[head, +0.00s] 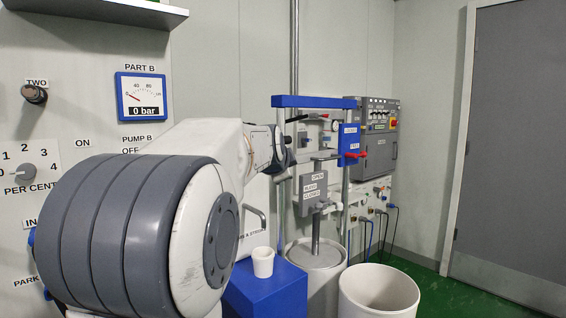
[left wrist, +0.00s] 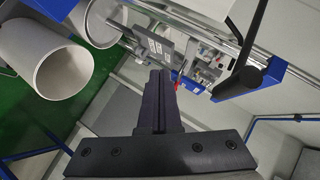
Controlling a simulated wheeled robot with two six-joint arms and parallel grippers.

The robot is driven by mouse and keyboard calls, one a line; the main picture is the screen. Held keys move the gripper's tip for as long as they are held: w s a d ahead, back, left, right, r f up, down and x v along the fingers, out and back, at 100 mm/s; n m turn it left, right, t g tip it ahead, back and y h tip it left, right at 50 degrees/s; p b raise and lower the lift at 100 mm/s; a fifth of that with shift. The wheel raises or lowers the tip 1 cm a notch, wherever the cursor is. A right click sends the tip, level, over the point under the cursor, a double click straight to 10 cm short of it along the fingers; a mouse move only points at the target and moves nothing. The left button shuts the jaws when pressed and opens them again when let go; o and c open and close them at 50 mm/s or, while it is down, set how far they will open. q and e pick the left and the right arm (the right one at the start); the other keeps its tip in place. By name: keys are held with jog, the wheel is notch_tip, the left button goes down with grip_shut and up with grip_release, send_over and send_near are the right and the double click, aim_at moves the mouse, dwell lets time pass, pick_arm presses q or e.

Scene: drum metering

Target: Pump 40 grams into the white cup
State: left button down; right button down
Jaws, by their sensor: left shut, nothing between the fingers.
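The small white cup (head: 263,262) stands upright on a blue block (head: 262,290) in the head view; its inside is not visible. Behind it to the right, a pump with a grey body (head: 312,188) labelled OPEN and CLOSED stands over a grey drum (head: 316,280), under a blue crossbar (head: 315,102). My left arm fills the head view's middle, its wrist end in front of the pump. In the left wrist view my left gripper (left wrist: 161,75) is shut and empty, pointing towards the pump; contact cannot be told. My right gripper is out of view.
A large white bin (head: 378,293) stands right of the drum and also shows in the left wrist view (left wrist: 78,75). A gauge (head: 141,96) marked PART B reads 0 bar. A grey control cabinet (head: 378,140) stands behind. Green floor lies open before the grey door (head: 515,150).

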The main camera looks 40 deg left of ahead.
pick_arm(q)
jog(key=v, duration=0.9)
jog(key=shift+s+r, duration=0.15)
jog(key=shift+r, duration=0.1)
dwell(0.3)
jog(key=s+d+f+g+h, duration=0.2)
jog(key=d+f+g+h, duration=0.15)
jog(key=d+f, duration=0.85)
jog(key=s+d+f+g+h, duration=0.2)
jog(key=d+f+h, duration=0.2)
jog(key=d+f, duration=0.8)
jog(key=s+d+f+g, duration=0.3)
jog(key=s+d+f, duration=0.25)
jog(key=s, duration=0.55)
jog(key=s+d+f+g, duration=0.4)
jog(key=s+f, duration=0.2)
jog(key=s, duration=0.5)
notch_tip(320, 180, up, 14)
jog(key=p, duration=1.4)
jog(key=shift+w+r+y, duration=0.2)
jog(key=shift+w+y, duration=0.15)
jog(key=shift+y, duration=0.1)
